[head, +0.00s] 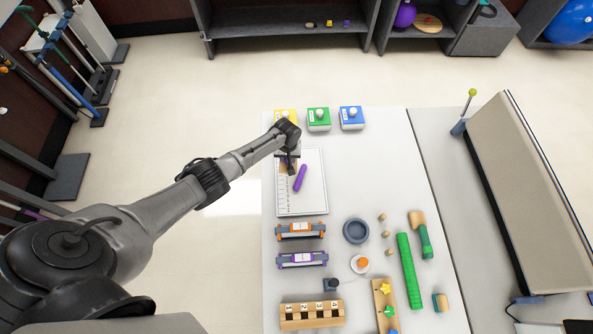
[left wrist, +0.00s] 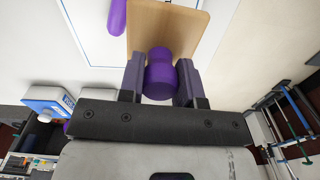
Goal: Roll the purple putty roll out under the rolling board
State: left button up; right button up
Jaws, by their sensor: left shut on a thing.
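The purple putty roll (head: 300,178) lies slantwise on the white sheet with a ruled scale (head: 312,205). It also shows as a purple end at the top of the left wrist view (left wrist: 117,15). My left gripper (head: 289,163) is over the sheet, just left of the putty roll. In the left wrist view its fingers (left wrist: 160,82) are shut on the purple handle (left wrist: 159,75) of the wooden rolling board (left wrist: 178,25). The board looks beside the roll, not over it. I cannot tell whether the board touches the sheet. My right gripper is not in view.
Yellow (head: 284,116), green (head: 319,120) and blue (head: 351,118) boxes stand behind the sheet. Orange (head: 301,231) and purple (head: 302,260) bar devices lie in front. A grey bowl (head: 356,231) and green roller (head: 406,270) lie right. The table right of the sheet is clear.

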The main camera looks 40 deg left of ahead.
pick_arm(q)
jog(key=shift+w+a+r+m+b, duration=0.15)
jog(key=shift+w+m+b, duration=0.45)
jog(key=shift+b, duration=0.35)
jog(key=s+d+r, duration=0.2)
jog(key=d, duration=0.5)
jog(key=shift+n, duration=0.9)
jog(key=f+b, duration=0.1)
jog(key=b, duration=0.1)
jog(key=f+b, duration=0.4)
jog(key=shift+s, duration=0.35)
jog(key=w+b, duration=0.1)
jog(key=w+a+b, duration=0.1)
jog(key=w, duration=0.1)
jog(key=shift+a+f, duration=0.1)
jog(key=shift+a, duration=0.05)
jog(key=shift+w+a+b, duration=0.3)
jog(key=shift+w, duration=0.3)
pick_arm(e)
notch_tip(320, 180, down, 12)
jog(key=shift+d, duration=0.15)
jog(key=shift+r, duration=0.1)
pick_arm(q)
jog(key=shift+f+p, duration=0.15)
jog(key=shift+p, duration=0.15)
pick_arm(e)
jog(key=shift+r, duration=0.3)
